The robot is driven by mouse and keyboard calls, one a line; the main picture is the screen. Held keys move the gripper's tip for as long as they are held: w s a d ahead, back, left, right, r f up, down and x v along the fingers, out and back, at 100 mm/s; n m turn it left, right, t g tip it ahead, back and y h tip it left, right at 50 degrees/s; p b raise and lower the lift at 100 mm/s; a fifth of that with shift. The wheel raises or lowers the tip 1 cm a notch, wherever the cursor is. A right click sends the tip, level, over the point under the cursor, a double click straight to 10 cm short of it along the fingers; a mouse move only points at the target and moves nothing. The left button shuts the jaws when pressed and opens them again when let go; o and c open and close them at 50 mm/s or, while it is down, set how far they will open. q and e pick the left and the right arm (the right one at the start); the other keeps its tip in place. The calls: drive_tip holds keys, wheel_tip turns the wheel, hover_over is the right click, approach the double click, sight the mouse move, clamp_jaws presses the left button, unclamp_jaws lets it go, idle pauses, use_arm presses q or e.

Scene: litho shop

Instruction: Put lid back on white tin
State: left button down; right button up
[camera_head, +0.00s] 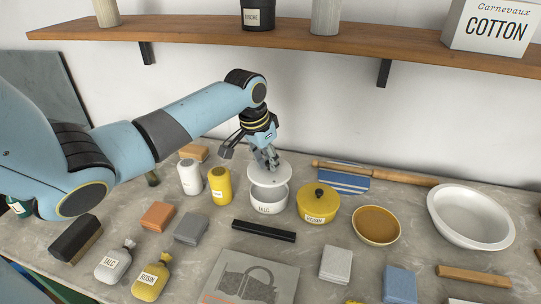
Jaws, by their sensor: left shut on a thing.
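The white tin (268,204), labelled TALC, stands upright on the grey worktop near the middle of the view. Part of its open top shows under the white lid. The round white lid (282,176) is above the tin, with a gap between them at the front. My left gripper (269,163) points down and is shut on the lid at its top middle; the fingers hide the part they hold. Whether the lid's back edge touches the tin cannot be told. My right gripper is not in view.
A lidded yellow rosin tin (318,205) stands close on the right. White (190,177) and yellow (220,186) shakers stand on the left. A black bar (264,231) lies in front. A brown-filled bowl (377,226) and white basin (470,217) are farther right.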

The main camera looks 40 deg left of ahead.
sight(268, 170)
use_arm(q)
drive_tip(key=shift+f+b, duration=0.35)
drive_tip(key=shift+f, duration=0.2)
wheel_tip(268, 170, down, 2)
drive_tip(key=b, duration=0.2)
drive_tip(key=shift+f+b, duration=0.2)
drive_tip(key=shift+b, duration=0.2)
drive_tip(key=shift+f+b, duration=0.35)
drive_tip(key=shift+f, duration=0.7)
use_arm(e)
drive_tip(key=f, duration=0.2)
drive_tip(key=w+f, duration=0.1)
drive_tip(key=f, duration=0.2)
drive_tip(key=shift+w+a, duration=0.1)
use_arm(q)
drive_tip(key=shift+r+p, duration=0.1)
drive_tip(key=shift+p, duration=0.2)
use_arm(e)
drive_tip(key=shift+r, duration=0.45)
use_arm(q)
drive_tip(key=shift+f+p, duration=0.25)
drive_tip(key=shift+p, duration=0.65)
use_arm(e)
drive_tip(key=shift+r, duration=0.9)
